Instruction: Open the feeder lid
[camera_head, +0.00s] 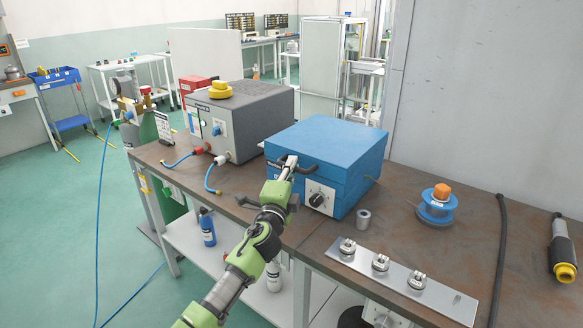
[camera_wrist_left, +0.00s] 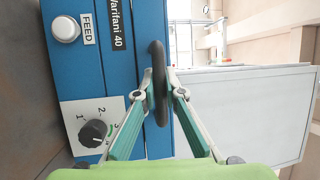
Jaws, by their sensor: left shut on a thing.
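The feeder (camera_head: 345,202) is a blue box on the brown workbench, with a knob and dial plate on its front. Its blue lid (camera_head: 325,145) lies flat on top and looks closed. In the left wrist view, the seam runs beside the lid's edge (camera_wrist_left: 152,25), and the FEED label and knob (camera_wrist_left: 93,132) show on the body. My left gripper (camera_head: 289,163) is shut on the black lid handle (camera_head: 305,164). The handle (camera_wrist_left: 158,60) stands between the two fingertips in the left wrist view. My right gripper is not in view.
A grey welding machine (camera_head: 255,115) with a yellow roll on top stands left of the feeder. A metal cylinder (camera_head: 363,217), a blue spool (camera_head: 437,208) and a plate with clamps (camera_head: 400,275) are on the bench. The grey wall (camera_head: 480,100) is behind.

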